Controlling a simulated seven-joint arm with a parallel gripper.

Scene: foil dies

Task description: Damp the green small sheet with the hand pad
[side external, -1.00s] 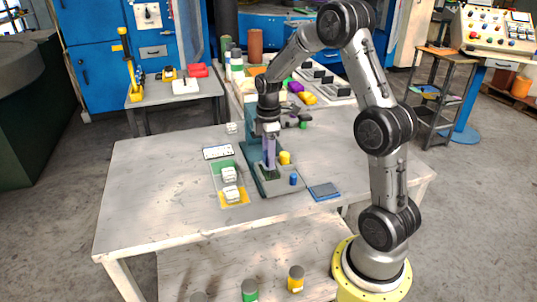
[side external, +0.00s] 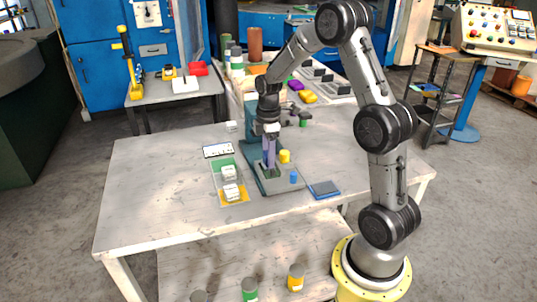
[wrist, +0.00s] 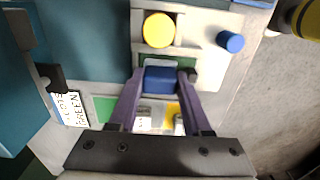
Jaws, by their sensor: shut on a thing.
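My gripper (side external: 268,164) points down over the bed of the teal press. In the wrist view my gripper (wrist: 160,80) has its two purple fingers shut on a blue block (wrist: 161,79), which looks like the hand pad. In the side view a small dark green patch (side external: 271,174), possibly the green small sheet, shows on the press bed right at the fingertips. The pad and fingers hide part of it, and I cannot tell whether the pad touches it.
A yellow knob (side external: 285,156) and a blue cylinder (side external: 293,177) stand on the press base beside my gripper. A flat blue tray (side external: 324,190) lies to the right. White blocks stand on green (side external: 222,163) and yellow (side external: 236,200) areas to the left. The table's left part is clear.

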